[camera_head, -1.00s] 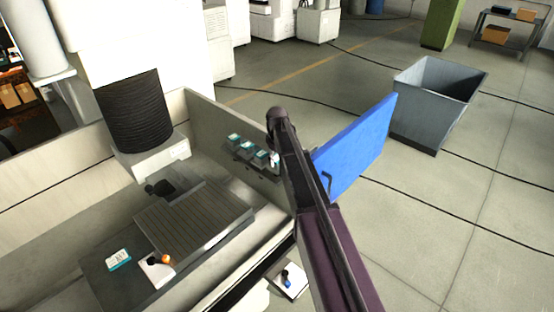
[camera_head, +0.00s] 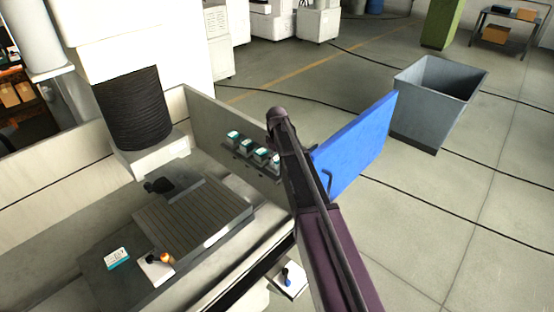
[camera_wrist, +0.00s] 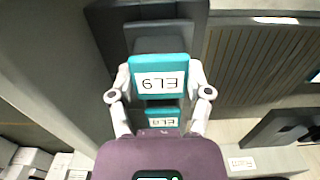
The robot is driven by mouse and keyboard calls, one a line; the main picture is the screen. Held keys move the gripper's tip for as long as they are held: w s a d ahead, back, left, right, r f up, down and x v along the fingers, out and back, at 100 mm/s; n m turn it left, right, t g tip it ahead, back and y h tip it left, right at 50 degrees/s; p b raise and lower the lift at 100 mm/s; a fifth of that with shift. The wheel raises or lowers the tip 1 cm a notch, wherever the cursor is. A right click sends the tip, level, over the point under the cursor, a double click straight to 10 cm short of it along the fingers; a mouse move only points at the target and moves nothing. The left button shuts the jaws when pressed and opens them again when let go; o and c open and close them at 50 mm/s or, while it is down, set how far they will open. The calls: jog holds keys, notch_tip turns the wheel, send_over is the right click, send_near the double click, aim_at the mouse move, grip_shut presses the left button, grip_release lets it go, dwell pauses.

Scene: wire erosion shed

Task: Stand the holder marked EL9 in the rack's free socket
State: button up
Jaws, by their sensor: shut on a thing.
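The EL9 holder (camera_wrist: 160,75) is a teal-topped block with a white label, upside down in the wrist view. My gripper (camera_wrist: 160,84) is shut on it, one pale finger at each side. In the head view my arm hides most of the gripper. The rack (camera_head: 240,156) runs along the inner side of the machine's wall and bears several teal-topped holders in a row. Another labelled holder (camera_wrist: 162,122) stands close behind in the wrist view; its mark is too small to read surely. I cannot tell whether EL9 is seated; its base and the socket are hidden.
A blue panel (camera_head: 360,145) stands right of my arm. A grey bin (camera_head: 430,100) stands on open floor.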

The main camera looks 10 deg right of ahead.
jog(key=shift+f+b, duration=0.4)
jog(key=shift+f, duration=0.05)
dwell(0.3)
jog(key=o, duration=1.4)
jog(key=shift+c, duration=0.2)
jog(key=shift+r, duration=0.25)
